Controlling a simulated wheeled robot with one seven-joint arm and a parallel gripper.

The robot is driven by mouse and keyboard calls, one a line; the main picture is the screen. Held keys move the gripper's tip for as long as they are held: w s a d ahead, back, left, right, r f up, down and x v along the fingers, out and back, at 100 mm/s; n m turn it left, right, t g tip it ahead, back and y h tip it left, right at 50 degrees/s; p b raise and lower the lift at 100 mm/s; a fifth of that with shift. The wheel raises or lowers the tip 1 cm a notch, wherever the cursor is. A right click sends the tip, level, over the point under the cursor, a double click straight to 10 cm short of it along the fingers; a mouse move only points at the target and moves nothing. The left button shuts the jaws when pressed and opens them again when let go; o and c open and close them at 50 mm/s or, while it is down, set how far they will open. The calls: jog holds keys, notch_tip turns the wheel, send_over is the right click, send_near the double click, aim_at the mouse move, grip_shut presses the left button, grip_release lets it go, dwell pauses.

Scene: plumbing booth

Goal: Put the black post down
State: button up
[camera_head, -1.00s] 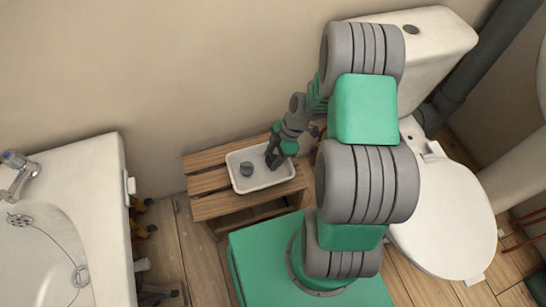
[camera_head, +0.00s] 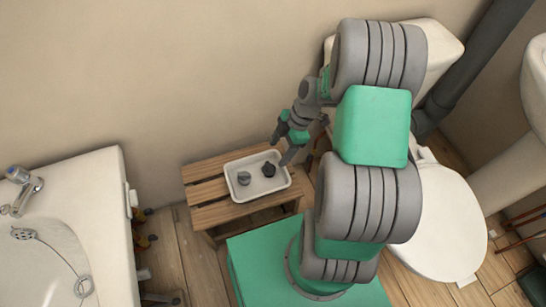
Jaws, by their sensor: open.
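The black post (camera_head: 268,169) is a small dark piece in the right half of the white tray (camera_head: 236,193). My gripper (camera_head: 283,151) is open and empty, above the tray's far right edge and apart from the post. Whether the post stands upright or is tilted is too small to tell.
A grey round piece (camera_head: 244,178) sits in the tray, left of the post. The tray is on a slatted wooden stool (camera_head: 205,180) by the wall.

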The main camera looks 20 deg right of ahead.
jog(key=s+a+r+m+t+h, duration=0.1)
jog(key=s+r+m, duration=0.3)
jog(key=r+m, duration=0.5)
jog(key=s+a+r+m+t+h, duration=0.1)
jog(key=s+a+r+m+h, duration=0.2)
jog(key=r+m, duration=0.6)
jog(key=shift+s+a+r, duration=0.2)
jog(key=shift+s+r, duration=0.5)
jog(key=shift+s, duration=0.15)
jog(key=shift+r, duration=0.1)
